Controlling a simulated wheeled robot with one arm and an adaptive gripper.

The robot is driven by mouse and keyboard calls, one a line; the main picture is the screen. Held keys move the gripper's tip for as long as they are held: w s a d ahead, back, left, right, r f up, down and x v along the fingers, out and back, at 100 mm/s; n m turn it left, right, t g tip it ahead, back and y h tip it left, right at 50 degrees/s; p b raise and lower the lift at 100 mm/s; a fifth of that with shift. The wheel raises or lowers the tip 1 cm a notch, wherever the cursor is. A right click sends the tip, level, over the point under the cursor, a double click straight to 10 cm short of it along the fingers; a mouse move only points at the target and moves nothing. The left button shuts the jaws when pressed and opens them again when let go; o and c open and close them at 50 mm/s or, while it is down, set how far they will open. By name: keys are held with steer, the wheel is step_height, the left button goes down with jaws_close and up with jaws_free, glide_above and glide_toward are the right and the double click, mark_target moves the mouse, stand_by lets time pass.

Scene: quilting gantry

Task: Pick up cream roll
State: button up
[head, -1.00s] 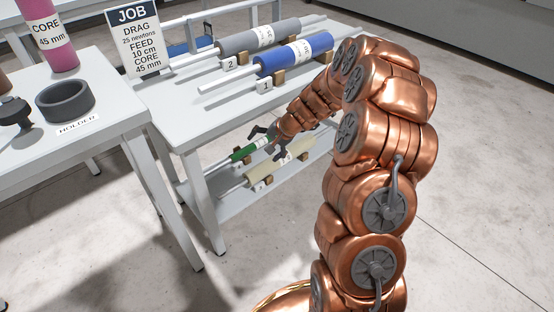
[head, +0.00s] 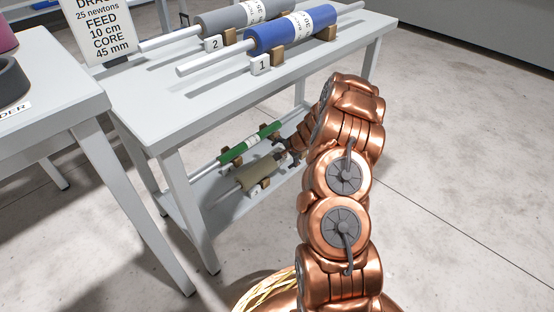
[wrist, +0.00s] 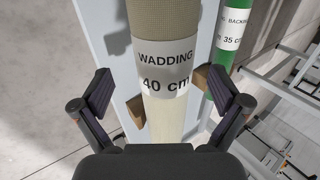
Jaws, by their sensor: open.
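The cream roll (head: 257,177) lies in wooden cradles on the lower shelf, in front of the green roll. In the wrist view the cream roll (wrist: 165,118) runs up the middle, with a white band reading "WADDING 40 cm". My gripper (wrist: 164,92) is open, one finger on each side of the roll near the band. I see no clear contact with it. In the head view my gripper (head: 288,152) is small and partly hidden by my arm, over the roll's right end.
The green roll (head: 250,143) lies close beside, right of the right finger in the wrist view (wrist: 219,82). The table top (head: 215,88) above the shelf bears a blue roll (head: 290,34) and a grey roll (head: 240,14). Another table (head: 50,112) stands at left.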

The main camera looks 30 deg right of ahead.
steer(key=shift+b+x, duration=1.25)
steer(key=shift+x, duration=1.1)
steer(key=shift+w+a+r, duration=0.1)
steer(key=shift+a+r, duration=0.05)
steer(key=shift+a, duration=0.05)
steer(key=c, duration=1.7)
